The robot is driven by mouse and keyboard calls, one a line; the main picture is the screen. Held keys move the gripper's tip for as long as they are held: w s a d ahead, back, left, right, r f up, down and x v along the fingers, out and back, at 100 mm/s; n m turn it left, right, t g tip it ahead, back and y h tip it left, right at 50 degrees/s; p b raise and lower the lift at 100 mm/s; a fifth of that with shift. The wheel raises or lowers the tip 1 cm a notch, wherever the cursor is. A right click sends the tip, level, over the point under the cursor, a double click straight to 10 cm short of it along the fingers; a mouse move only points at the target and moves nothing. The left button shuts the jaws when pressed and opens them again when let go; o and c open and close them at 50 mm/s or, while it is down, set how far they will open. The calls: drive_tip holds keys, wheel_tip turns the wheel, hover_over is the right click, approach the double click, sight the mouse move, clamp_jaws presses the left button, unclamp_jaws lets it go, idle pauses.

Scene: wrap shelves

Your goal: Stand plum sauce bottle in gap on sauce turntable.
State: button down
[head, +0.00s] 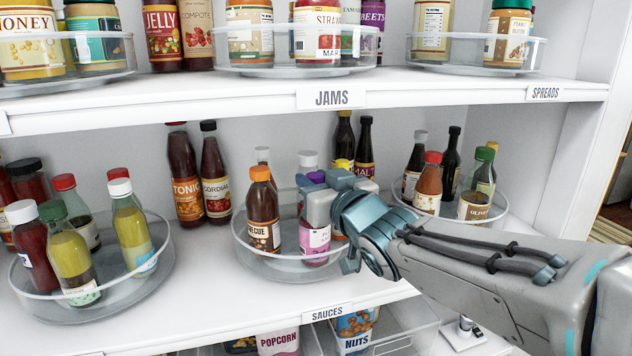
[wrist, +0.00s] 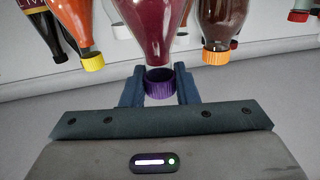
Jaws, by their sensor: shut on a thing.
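The plum sauce bottle has a purple cap, dark red contents and a pink label (head: 316,238). It is upright within the rim of the clear sauce turntable (head: 252,264) in the head view. I cannot tell whether its base touches the turntable floor. My gripper (head: 318,203) is shut around the bottle's upper part and hides much of it. In the wrist view, which looks upside down, my gripper (wrist: 160,88) has its two fingers on either side of the bottle's neck, by the purple cap (wrist: 160,82).
An orange-capped barbecue bottle (head: 262,212) stands just left of the plum bottle. Other bottles stand behind on the turntable, partly hidden by my gripper. Bottle turntables stand left (head: 150,283) and right (head: 498,212). The jams shelf edge (head: 420,93) runs above my arm.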

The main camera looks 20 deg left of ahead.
drive_tip(key=shift+r, duration=0.1)
drive_tip(key=c, duration=1.1)
unclamp_jaws()
drive_tip(key=shift+f, duration=0.2)
